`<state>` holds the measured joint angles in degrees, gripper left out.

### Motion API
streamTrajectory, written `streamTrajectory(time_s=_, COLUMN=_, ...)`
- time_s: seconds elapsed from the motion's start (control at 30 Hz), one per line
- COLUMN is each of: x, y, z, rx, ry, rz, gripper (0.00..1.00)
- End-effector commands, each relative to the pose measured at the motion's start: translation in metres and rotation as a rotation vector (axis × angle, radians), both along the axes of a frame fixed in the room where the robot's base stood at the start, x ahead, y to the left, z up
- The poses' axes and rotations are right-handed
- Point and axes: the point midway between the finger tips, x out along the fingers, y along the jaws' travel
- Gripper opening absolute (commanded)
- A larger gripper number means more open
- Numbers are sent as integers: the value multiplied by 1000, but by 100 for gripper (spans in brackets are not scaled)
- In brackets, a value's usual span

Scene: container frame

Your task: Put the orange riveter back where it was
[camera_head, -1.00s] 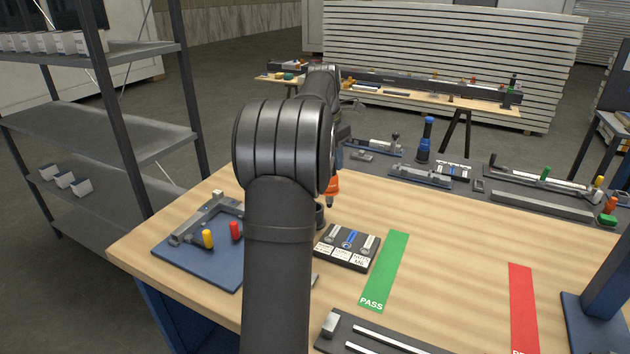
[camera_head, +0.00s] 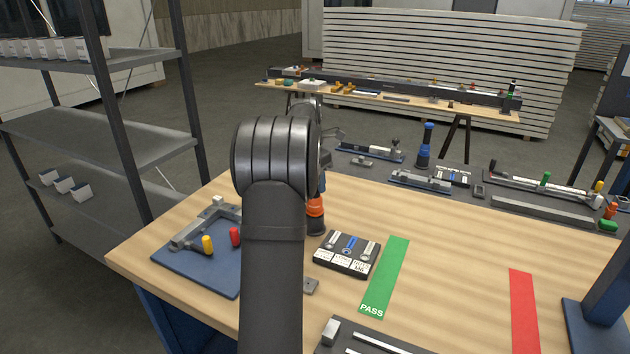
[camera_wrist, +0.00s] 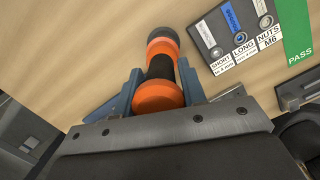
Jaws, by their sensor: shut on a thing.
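In the wrist view the riveter (camera_wrist: 158,94) shows orange bands, a black middle and a dark end. My gripper (camera_wrist: 160,72) is shut on it, with one blue finger on each side.
A black tray of labelled fasteners (camera_head: 347,253) stands close to the right, then the green PASS strip (camera_head: 385,280). A blue mat (camera_head: 205,272) with a fixture and red and yellow handles lies left. A small grey block (camera_head: 311,286) lies nearer. The table between the strips is clear.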

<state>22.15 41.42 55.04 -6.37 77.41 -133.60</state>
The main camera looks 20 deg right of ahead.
Motion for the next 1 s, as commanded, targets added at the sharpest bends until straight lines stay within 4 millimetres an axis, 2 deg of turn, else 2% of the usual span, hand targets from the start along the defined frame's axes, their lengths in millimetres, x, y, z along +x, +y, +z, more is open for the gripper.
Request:
streamTrajectory(time_s=0.33, x=0, y=0, z=-9, rx=-1, ry=0, rz=0, gripper=14)
streamTrajectory(time_s=0.37, x=0, y=0, z=-9, rx=0, ry=0, rz=0, gripper=43)
streamTrajectory(time_s=0.43, x=0, y=0, z=-9, rx=0, ry=0, rz=0, gripper=57)
streamTrajectory(time_s=0.47, x=0, y=0, z=-9, rx=0, ry=0, rz=0, gripper=59)
streamTrajectory(time_s=0.77, x=0, y=0, z=-7, rx=0, ry=0, rz=0, gripper=59)
streamTrajectory(time_s=0.87, x=0, y=0, z=1, rx=0, ry=-2, rz=0, gripper=59)
streamTrajectory(time_s=1.0, x=-1, y=4, z=27, rx=-2, ry=-4, rz=0, gripper=59)
